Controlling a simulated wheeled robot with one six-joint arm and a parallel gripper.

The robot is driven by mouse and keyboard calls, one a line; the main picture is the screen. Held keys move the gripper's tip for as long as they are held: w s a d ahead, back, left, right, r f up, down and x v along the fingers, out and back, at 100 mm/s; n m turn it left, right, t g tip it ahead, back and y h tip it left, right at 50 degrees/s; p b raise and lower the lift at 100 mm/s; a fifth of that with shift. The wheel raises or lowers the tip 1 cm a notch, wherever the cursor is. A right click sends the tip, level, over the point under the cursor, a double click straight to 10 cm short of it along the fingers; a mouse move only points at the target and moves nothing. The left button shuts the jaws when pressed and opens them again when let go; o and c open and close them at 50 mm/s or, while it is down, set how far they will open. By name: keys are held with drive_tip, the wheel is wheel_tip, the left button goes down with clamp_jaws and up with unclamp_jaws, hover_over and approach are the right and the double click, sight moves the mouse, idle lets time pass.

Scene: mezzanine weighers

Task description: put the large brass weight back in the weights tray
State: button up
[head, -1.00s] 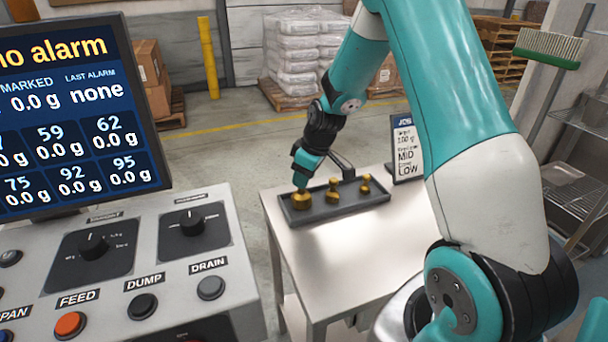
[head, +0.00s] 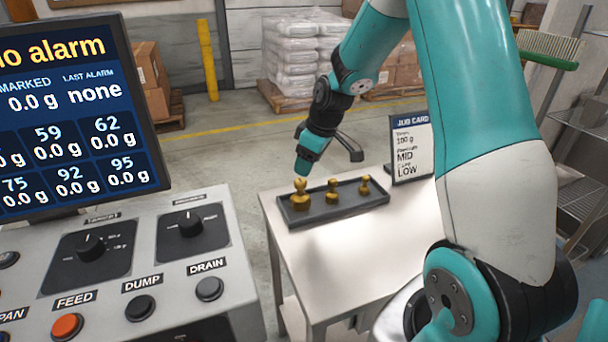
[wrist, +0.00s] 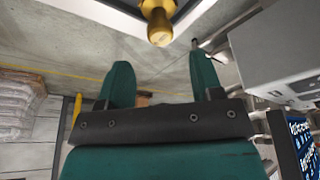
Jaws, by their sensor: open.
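The large brass weight (head: 300,196) stands upright in the left end of the dark weights tray (head: 340,209) on the metal table. Two smaller brass weights, a middle one (head: 332,192) and the smallest (head: 365,186), stand to its right in the same tray. My gripper (head: 304,168) is just above the large weight, apart from it. In the wrist view my two green fingers (wrist: 164,82) are spread with nothing between them. A brass weight's knob (wrist: 160,28) shows beyond the fingertips at the top.
A job card (head: 411,148) stands on the table behind the tray's right end. A control console (head: 140,270) with a screen (head: 75,110) is at the left. The table front (head: 350,260) is bare.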

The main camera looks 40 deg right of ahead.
drive_tip(key=a+v, duration=0.1)
drive_tip(key=v, duration=0.6)
drive_tip(key=s+a+r+y, duration=0.1)
drive_tip(key=s+a+r, duration=0.15)
drive_tip(key=a, duration=0.45)
drive_tip(key=s+a+r, duration=0.2)
drive_tip(key=s+a, duration=0.2)
drive_tip(key=a, duration=0.3)
drive_tip(key=s+a+g, duration=0.1)
drive_tip(key=s+a, duration=0.4)
drive_tip(key=s, duration=0.4)
drive_tip(key=s+a+r+n+g+y, duration=0.1)
drive_tip(key=s+a+g, duration=0.1)
drive_tip(key=s+a, duration=0.4)
drive_tip(key=s, duration=0.3)
drive_tip(key=shift+y, duration=0.3)
drive_tip(key=shift+s+a, duration=0.1)
